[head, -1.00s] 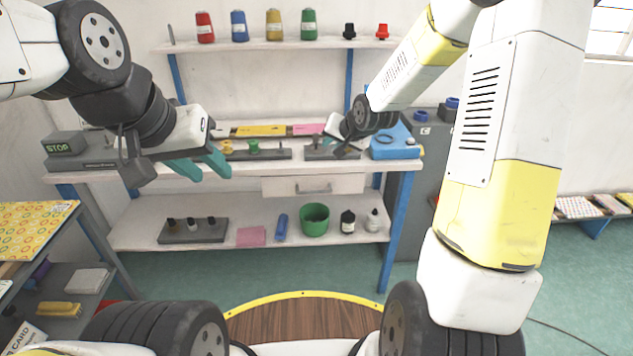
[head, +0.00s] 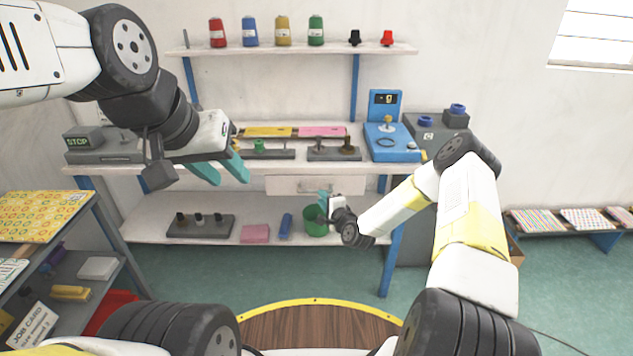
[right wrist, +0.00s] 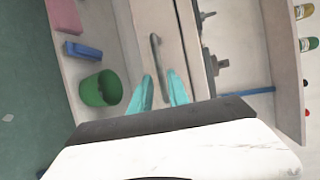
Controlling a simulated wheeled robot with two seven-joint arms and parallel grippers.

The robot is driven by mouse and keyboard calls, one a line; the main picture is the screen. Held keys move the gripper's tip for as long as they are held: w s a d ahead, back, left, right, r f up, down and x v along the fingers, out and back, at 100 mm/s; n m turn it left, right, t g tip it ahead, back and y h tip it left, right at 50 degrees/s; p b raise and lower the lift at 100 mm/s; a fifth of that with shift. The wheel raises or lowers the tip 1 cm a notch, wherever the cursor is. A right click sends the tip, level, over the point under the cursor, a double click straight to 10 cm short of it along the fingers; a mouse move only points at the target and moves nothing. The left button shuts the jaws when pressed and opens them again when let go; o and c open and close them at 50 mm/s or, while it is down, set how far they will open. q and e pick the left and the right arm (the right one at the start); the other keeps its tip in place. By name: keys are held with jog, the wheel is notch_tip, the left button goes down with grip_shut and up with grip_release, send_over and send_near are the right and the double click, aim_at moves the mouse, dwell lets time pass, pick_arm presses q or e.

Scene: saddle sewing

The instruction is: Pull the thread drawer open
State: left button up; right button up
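The thread drawer (head: 345,185) is a pale, flat-fronted drawer under the bench top, and it looks shut. In the right wrist view its grey bar handle (right wrist: 155,52) shows beyond my right fingertips. In the head view my right gripper (head: 324,198) is low in front of the drawer, near the green bin. My left gripper (head: 222,174) has its teal fingers apart and empty, in front of the bench's left part.
The green bin (head: 316,222) stands on the lower shelf below the drawer, with a blue item (head: 286,225) and a pink block (head: 255,233) to its left. A blue scale (head: 393,143) and dark stands (head: 334,153) sit on the bench. Thread spools (head: 283,32) line the upper shelf.

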aim_at(315, 191)
jog(key=x, duration=0.7)
jog(key=shift+s, duration=0.1)
grip_shut()
dwell(1.2)
